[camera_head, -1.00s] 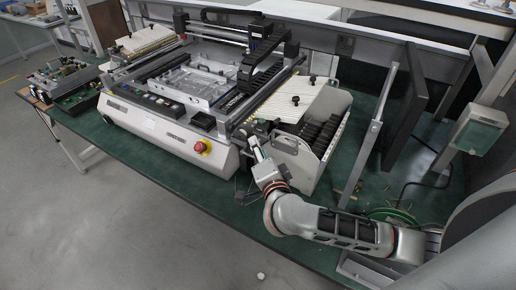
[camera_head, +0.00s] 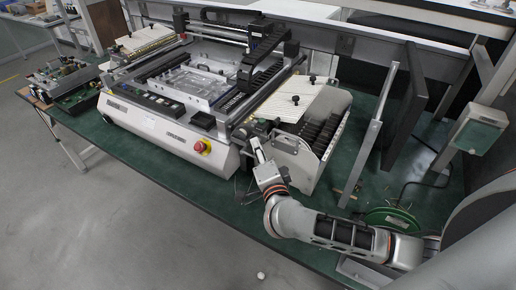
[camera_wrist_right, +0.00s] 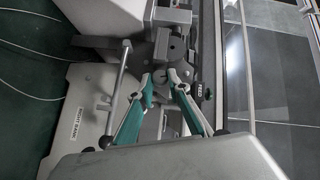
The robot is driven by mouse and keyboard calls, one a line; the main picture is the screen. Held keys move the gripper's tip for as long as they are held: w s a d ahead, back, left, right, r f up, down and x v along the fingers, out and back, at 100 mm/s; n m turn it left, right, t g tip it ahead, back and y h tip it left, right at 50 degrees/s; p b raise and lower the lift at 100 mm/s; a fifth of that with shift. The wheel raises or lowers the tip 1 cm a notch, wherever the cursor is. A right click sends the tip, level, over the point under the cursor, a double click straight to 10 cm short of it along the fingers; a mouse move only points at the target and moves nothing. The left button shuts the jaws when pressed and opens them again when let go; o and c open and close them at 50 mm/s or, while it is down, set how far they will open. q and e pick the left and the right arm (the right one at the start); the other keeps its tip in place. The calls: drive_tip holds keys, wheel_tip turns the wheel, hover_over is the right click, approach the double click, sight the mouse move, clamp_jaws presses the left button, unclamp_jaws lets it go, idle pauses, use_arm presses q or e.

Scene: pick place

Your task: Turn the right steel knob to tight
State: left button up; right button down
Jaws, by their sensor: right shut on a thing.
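The steel knob (camera_wrist_right: 181,69) shows as a small grey round part on the end of the machine in the right wrist view, partly hidden by my fingertips. My right gripper (camera_wrist_right: 163,80) has its teal-padded fingers drawn in at the knob and is shut on it. In the head view my right gripper (camera_head: 256,150) reaches the right front corner of the pick-and-place machine (camera_head: 165,130); the knob is too small and covered to make out there. Its turned position cannot be read. My left gripper is not in view.
A panel marked RIGHT BANK (camera_wrist_right: 75,120) and a slim metal bar (camera_wrist_right: 117,82) are close left of my fingers. A FEED label (camera_wrist_right: 208,88) is just right. The feeder bank (camera_head: 322,135) and an upright post (camera_head: 361,160) stand right of the gripper. The green bench (camera_head: 225,205) is clear in front.

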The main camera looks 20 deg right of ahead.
use_arm(q)
drive_tip(key=b, duration=0.1)
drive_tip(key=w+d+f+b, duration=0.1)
drive_tip(key=b, duration=0.1)
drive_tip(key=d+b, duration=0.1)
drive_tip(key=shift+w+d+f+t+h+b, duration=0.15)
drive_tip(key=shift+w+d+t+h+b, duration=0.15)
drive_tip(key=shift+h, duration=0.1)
use_arm(e)
drive_tip(key=m+t, duration=0.2)
drive_tip(key=m, duration=0.1)
drive_tip(key=shift+f+t, duration=0.3)
drive_tip(key=shift+t, duration=0.1)
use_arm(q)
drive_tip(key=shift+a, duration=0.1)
use_arm(e)
drive_tip(key=c, duration=1.9)
unclamp_jaws()
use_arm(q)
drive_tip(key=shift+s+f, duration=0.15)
use_arm(e)
drive_tip(key=v, duration=1.2)
drive_tip(key=shift+a, duration=0.2)
